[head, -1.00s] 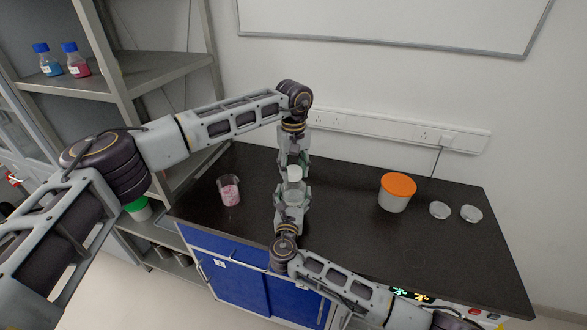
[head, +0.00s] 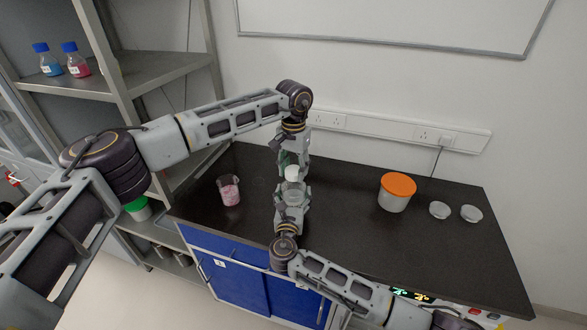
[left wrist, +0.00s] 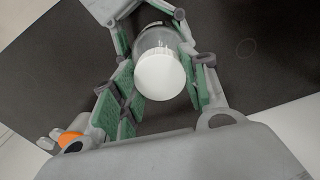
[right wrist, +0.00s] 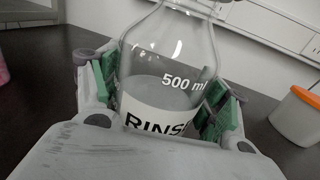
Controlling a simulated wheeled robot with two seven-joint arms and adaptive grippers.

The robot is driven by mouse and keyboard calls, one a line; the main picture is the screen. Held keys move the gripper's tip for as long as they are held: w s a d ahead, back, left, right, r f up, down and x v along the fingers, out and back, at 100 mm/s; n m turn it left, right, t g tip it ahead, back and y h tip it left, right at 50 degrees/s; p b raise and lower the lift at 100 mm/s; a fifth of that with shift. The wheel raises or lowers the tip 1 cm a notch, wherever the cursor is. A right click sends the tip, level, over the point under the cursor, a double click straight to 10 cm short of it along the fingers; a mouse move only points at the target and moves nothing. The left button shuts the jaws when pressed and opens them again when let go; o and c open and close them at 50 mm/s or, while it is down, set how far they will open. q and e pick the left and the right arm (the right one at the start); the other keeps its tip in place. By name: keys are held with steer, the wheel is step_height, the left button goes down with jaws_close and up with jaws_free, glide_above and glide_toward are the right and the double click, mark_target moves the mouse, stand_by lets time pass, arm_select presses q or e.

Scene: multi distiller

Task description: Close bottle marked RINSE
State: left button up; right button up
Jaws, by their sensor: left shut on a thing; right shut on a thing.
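The clear bottle marked RINSE (right wrist: 165,75) stands upright between the fingers of my right gripper (right wrist: 165,100), which is shut on its body. Grey contents fill its lower part. The white cap (head: 292,172) sits at the top of the bottle in the head view. It also shows in the left wrist view (left wrist: 160,77), face-on, with the clear bottle behind it. My left gripper (left wrist: 165,88) is around the cap from above, its green-padded fingers on either side. The bottle's mouth is hidden, so I cannot tell how the cap is seated.
A beaker with pink contents (head: 230,191) stands left on the black bench (head: 340,235). An orange-lidded tub (head: 396,193) and two small pale dishes (head: 439,210) (head: 471,213) are on the right. Blue-capped bottles (head: 49,62) stand on the shelf. The bench between bottle and tub is clear.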

arm_select(q)
steer(key=shift+w+m, duration=0.1)
steer(key=shift+m, duration=1.2)
steer(key=o, duration=0.7)
steer(key=shift+r, duration=2.25)
steer(key=shift+c, duration=0.2)
